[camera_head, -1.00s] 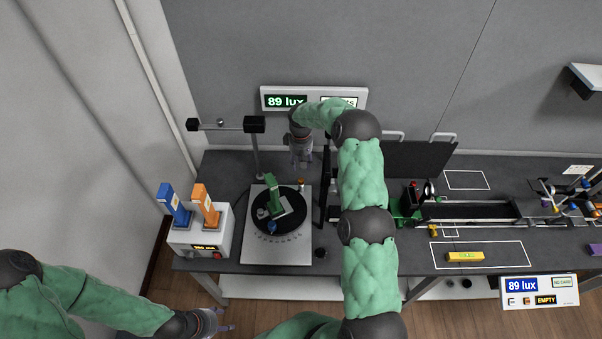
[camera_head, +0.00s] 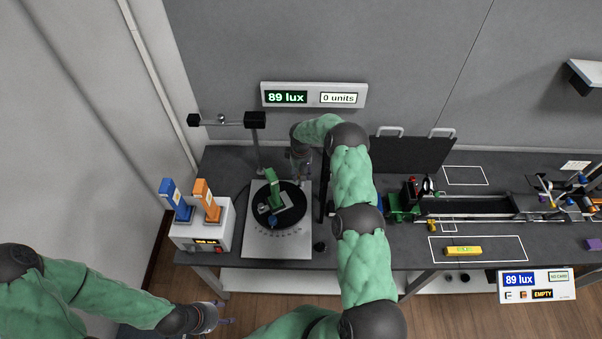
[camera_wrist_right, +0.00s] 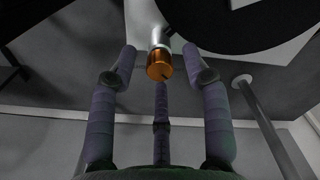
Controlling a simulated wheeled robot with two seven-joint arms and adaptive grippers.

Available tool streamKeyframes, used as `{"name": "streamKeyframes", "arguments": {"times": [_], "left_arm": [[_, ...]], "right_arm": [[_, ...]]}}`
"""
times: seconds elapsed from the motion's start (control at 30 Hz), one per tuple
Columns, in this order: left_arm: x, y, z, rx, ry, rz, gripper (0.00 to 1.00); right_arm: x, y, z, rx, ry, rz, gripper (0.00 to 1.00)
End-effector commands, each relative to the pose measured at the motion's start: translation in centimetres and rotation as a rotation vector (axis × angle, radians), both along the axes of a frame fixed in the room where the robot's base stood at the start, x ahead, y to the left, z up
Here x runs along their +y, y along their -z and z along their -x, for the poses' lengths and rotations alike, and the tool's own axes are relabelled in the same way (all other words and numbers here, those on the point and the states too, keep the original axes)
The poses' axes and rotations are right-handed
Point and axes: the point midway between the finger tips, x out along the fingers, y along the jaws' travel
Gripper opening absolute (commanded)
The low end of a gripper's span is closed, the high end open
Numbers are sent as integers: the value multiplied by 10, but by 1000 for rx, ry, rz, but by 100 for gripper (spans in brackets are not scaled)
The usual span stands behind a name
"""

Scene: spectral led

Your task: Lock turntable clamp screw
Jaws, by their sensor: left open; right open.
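The turntable is a black disc (camera_head: 291,214) on a pale plate (camera_head: 279,250), with a green part standing on it. The clamp screw shows in the right wrist view as an orange knob (camera_wrist_right: 159,65) on a silver shaft. The open fingers of my right gripper (camera_wrist_right: 158,85) reach around the knob from below, with gaps to it. In the head view my right gripper (camera_head: 299,172) is at the back right of the disc and the knob is hidden. My left gripper (camera_head: 222,321) is open and empty in front of the table at the lower left.
A white box (camera_head: 207,231) with a blue and an orange block stands left of the turntable. A post with a crossbar (camera_head: 228,121) rises behind it. A rail bench (camera_head: 470,208), a black panel (camera_head: 413,154) and a yellow bar (camera_head: 463,250) are to the right.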

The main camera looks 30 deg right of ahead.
Motion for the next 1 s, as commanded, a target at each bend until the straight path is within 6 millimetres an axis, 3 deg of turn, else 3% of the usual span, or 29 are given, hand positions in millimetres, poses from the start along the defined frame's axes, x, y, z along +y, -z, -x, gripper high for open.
{"name": "streamKeyframes", "arguments": {"times": [0.03,0.2,0.57,1.0], "left_arm": [[0,0,0,0,0,0,54],[0,0,0,0,0,0,54],[0,6,0,0,0,0,54],[0,49,0,0,0,0,54]], "right_arm": [[0,0,0,0,0,0,43],[0,0,0,0,0,0,0],[0,0,-1,-2,29,0,0],[0,3,-2,-5,326,1,0]]}}
